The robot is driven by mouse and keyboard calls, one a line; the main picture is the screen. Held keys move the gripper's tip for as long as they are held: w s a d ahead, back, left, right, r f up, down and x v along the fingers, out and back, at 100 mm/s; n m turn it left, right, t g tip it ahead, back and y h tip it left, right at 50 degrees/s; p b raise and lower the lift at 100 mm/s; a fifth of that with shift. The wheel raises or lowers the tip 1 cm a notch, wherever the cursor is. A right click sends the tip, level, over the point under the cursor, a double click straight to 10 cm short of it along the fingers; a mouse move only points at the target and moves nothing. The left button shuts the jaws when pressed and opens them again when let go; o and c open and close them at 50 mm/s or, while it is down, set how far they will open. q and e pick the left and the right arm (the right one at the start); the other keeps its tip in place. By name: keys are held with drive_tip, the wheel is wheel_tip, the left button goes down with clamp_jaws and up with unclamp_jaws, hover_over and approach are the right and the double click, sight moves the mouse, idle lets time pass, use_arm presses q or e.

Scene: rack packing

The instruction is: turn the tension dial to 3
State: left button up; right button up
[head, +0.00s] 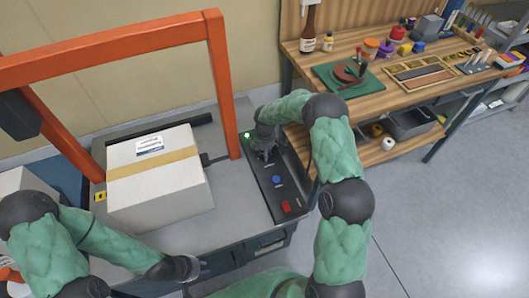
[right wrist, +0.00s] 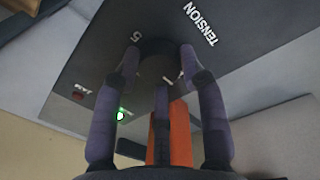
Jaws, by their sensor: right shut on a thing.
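The dark tension dial (right wrist: 157,48) sits on the black control panel (right wrist: 240,55), beside the printed word TENSION. The numeral 5 and part of another mark, seemingly a 1, show near its rim. My right gripper (right wrist: 158,62) is shut on the dial, with fingers on both sides. The dial's pointer and setting cannot be read. In the head view my right gripper (head: 264,152) is over the far part of the control panel (head: 288,193) and hides the dial. My left gripper (head: 200,268) is low near the table's front edge, away from the panel; its jaw opening is unclear.
A blue button (head: 276,180) and a red button (head: 285,207) are on the panel's near part. A green light (head: 247,134) glows at its far end. An orange frame (head: 225,90) stands beside the panel, over a taped box (head: 160,205). A workbench (head: 380,95) is at right.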

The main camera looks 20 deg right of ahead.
drive_tip(key=shift+s+a+f, duration=0.1)
drive_tip(key=shift+a, duration=0.1)
drive_tip(key=m, duration=0.5)
drive_tip(key=m+b, duration=0.1)
drive_tip(key=m, duration=0.3)
drive_tip(key=shift+g, duration=0.3)
drive_tip(key=m, duration=0.5)
drive_tip(key=shift+w+m+b, duration=0.25)
drive_tip(key=shift+m+b, duration=0.05)
drive_tip(key=shift+m, duration=0.1)
drive_tip(key=shift+c, duration=0.2)
drive_tip(key=shift+m, duration=1.4)
drive_tip(key=shift+w+d, duration=0.1)
